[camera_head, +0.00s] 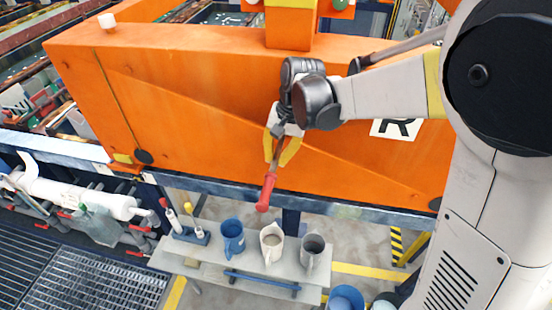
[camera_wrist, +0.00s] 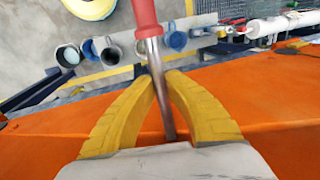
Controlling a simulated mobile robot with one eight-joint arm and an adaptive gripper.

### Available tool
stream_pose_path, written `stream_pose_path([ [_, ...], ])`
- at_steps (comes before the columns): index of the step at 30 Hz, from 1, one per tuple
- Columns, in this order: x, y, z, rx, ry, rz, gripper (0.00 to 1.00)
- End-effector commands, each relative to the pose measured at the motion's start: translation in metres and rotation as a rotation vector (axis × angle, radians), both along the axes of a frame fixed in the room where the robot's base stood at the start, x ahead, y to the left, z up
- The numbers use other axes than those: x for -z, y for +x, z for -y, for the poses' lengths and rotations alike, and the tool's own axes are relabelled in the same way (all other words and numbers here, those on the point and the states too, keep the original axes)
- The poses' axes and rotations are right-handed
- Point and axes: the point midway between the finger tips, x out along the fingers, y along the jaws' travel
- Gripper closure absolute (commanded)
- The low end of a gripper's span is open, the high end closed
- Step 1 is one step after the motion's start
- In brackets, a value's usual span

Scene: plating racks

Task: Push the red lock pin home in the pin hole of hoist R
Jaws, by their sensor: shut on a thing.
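My gripper (camera_head: 281,152) has its yellow fingers closed on the metal shaft of the red-handled lock pin (camera_head: 267,192). The pin hangs tilted, its red end low and toward the bench side. In the wrist view the shaft runs between the fingertips (camera_wrist: 160,84) and the red end (camera_wrist: 143,12) points away from the palm. Hoist R is the large orange beam (camera_head: 200,85), with a black R on a white plate (camera_head: 396,128) partly behind my arm. The pin appears in front of the beam face; I cannot tell whether it touches. I cannot make out the pin hole.
A grey bench (camera_head: 215,262) below the beam bears a blue mug (camera_head: 232,238), a pale jug (camera_head: 272,243), a grey mug (camera_head: 312,250) and a blue tool holder (camera_head: 191,236). A blue rail (camera_head: 340,209) runs under the beam. Floor grating (camera_head: 85,278) lies left.

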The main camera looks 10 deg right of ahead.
Motion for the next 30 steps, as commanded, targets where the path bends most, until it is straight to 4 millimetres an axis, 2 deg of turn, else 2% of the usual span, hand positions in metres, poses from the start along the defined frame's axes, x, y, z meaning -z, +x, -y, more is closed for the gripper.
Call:
stream_pose_path([
  [30,0.0,0.023,0.008,0.001,0.0,0.0,1.0],
])
